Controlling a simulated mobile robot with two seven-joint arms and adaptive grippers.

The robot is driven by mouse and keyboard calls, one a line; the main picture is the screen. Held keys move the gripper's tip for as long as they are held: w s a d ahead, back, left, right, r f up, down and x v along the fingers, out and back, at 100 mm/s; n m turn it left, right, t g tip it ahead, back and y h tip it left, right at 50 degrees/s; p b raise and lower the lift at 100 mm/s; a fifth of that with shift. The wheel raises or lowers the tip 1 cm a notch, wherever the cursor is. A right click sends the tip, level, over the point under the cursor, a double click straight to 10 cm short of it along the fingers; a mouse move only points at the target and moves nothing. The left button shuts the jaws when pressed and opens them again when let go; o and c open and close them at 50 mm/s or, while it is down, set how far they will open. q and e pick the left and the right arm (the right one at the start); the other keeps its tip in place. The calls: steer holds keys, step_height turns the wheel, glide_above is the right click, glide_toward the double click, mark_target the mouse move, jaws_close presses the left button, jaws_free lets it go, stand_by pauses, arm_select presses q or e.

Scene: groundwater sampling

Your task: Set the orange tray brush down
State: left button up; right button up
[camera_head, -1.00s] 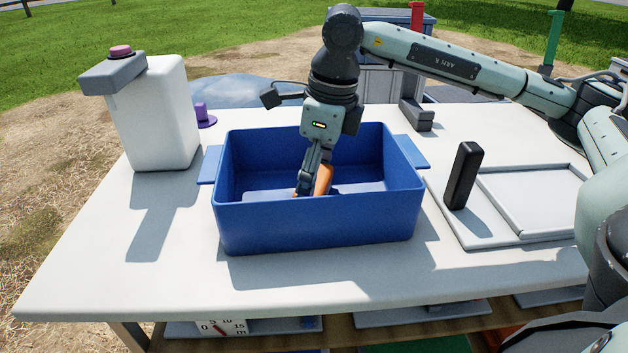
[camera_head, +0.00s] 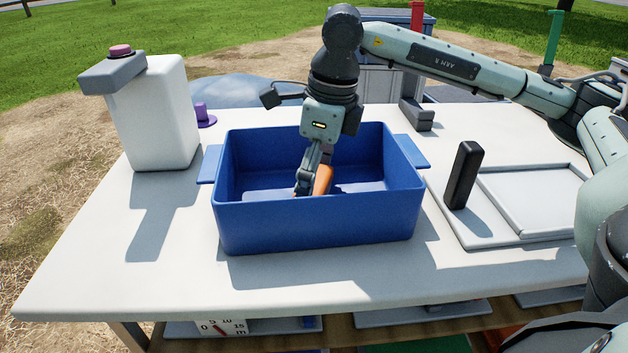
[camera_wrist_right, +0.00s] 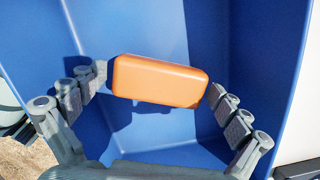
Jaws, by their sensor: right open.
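The orange tray brush (camera_head: 323,179) is inside the blue tray (camera_head: 318,228), partly hidden by my right gripper (camera_head: 309,186) in the head view. In the right wrist view the brush (camera_wrist_right: 160,80) appears as an orange block over the blue tray floor, with a shadow beside it. My right gripper (camera_wrist_right: 158,84) is open, with one finger at each end of the brush. The fingertips are very close to its ends; I cannot tell whether they touch. Whether the brush rests fully on the floor is also unclear. My left gripper is out of view.
A white jug (camera_head: 158,120) with a grey top stands left of the tray on the white table (camera_head: 110,265). A purple knob (camera_head: 204,115) is behind it. At right, a black upright block (camera_head: 462,175) stands on a grey panel (camera_head: 530,200). The table's front left is clear.

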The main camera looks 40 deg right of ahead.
mark_target(325, 181)
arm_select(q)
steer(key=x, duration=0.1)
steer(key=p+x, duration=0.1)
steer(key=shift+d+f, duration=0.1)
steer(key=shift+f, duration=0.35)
arm_select(e)
step_height(325, 181, up, 12)
steer(key=s+d, duration=0.1)
steer(key=shift+s, duration=0.2)
